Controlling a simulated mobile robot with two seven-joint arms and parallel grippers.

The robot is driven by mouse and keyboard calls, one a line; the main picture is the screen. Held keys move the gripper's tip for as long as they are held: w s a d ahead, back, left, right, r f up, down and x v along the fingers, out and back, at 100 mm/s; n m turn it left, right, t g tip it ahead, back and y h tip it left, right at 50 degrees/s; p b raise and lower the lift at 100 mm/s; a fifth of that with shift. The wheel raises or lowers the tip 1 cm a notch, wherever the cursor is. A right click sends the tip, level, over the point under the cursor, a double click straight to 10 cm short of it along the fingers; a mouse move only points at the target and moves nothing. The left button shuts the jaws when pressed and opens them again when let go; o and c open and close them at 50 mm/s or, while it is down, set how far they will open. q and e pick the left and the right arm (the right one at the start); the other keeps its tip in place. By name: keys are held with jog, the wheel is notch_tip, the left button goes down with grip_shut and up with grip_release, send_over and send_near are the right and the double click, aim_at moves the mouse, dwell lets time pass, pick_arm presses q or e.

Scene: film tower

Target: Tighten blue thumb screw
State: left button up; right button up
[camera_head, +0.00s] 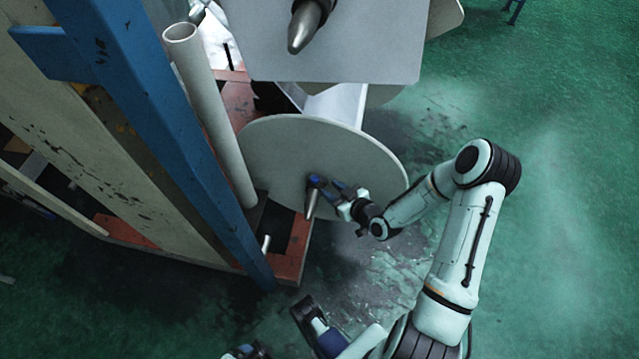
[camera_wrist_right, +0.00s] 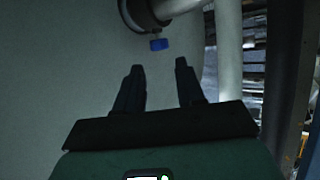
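The blue thumb screw (camera_wrist_right: 159,44) hangs below a dark collar (camera_wrist_right: 146,14) on a metal shaft in the right wrist view. In the head view the blue screw (camera_head: 316,181) is small, at the collar on the pointed shaft (camera_head: 311,203) in front of the round grey disc (camera_head: 275,155). My right gripper (camera_wrist_right: 159,67) is open, its two dark fingers apart with nothing between them. The screw lies just beyond the fingertips, roughly centred on the gap. In the head view the right gripper (camera_head: 337,190) is right of the screw.
A blue upright post (camera_head: 160,120) and a pale tube (camera_head: 210,110) stand left of the disc. A second grey plate (camera_head: 350,40) with a pointed shaft (camera_head: 305,28) is above. Green floor (camera_head: 560,150) is open to the right.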

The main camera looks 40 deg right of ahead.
aim_at(316, 180)
pick_arm(q)
jog(key=shift+w+a+f+t+b, duration=0.2)
jog(key=shift+w+a+f+b, duration=0.2)
jog(key=shift+w, duration=0.25)
jog(key=shift+w+a+f+t+b, duration=0.2)
jog(key=shift+w+f+b, duration=0.05)
jog(key=shift+w+f, duration=0.3)
pick_arm(e)
jog(key=x, duration=0.6)
jog(key=shift+w+f, duration=0.1)
jog(key=shift+w, duration=0.05)
jog(key=shift+c, duration=0.3)
grip_shut()
